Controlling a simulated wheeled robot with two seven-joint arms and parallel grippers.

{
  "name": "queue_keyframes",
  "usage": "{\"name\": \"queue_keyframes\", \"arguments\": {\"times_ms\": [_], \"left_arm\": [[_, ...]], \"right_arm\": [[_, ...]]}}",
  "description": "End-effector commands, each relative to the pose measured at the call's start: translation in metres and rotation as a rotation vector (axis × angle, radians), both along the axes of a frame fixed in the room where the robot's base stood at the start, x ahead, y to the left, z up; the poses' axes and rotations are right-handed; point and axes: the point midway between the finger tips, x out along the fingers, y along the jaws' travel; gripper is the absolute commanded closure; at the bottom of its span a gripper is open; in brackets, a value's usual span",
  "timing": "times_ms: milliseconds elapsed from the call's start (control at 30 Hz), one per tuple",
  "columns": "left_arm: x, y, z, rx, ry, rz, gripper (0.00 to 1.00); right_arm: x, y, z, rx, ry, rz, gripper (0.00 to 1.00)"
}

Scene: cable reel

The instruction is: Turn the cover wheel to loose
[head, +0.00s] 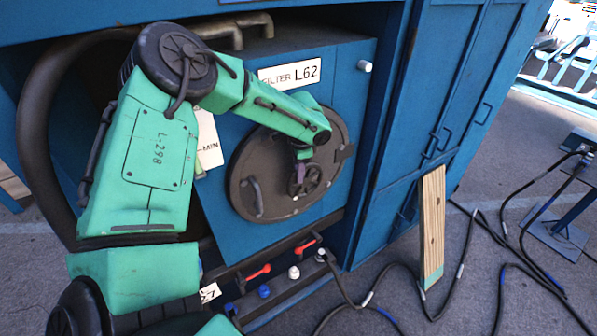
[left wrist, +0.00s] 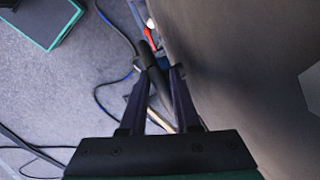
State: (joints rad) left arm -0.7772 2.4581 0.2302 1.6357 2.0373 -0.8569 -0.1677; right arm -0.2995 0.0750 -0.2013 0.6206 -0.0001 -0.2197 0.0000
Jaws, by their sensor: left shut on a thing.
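The cover wheel (head: 313,181) is a small dark handwheel with spokes on the round dark cover (head: 262,155). The cover is on the blue box under the "FILTER L62" sign. My left gripper (head: 299,184) is at the left side of the wheel in the head view, and its wrist partly hides the wheel's upper left. In the left wrist view my left gripper (left wrist: 161,74) has its two dark fingers on either side of a dark bar (left wrist: 150,62), which looks like part of the wheel. My right gripper is not in view.
A curved cover handle (head: 257,197) is left of the wheel, and a dark latch (head: 344,153) is at the cover's right edge. Red levers (head: 258,272) and several knobs line the ledge below. A wooden plank (head: 432,225) leans at the right; cables (head: 470,235) lie on the floor.

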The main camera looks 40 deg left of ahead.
Motion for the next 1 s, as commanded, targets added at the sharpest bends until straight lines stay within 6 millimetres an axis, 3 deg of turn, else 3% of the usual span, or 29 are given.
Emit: {"name": "queue_keyframes", "arguments": {"times_ms": [367,833,1000], "left_arm": [[-0.009,0.000,-0.011,-0.045,-0.115,-0.002,1.00],[-0.022,0.002,-0.022,-0.154,-0.484,-0.005,1.00],[-0.026,0.004,-0.032,-0.183,-0.597,-0.008,1.00]], "right_arm": [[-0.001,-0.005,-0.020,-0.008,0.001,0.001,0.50],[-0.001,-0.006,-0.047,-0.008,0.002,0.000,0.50],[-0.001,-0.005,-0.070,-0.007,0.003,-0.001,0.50]]}}
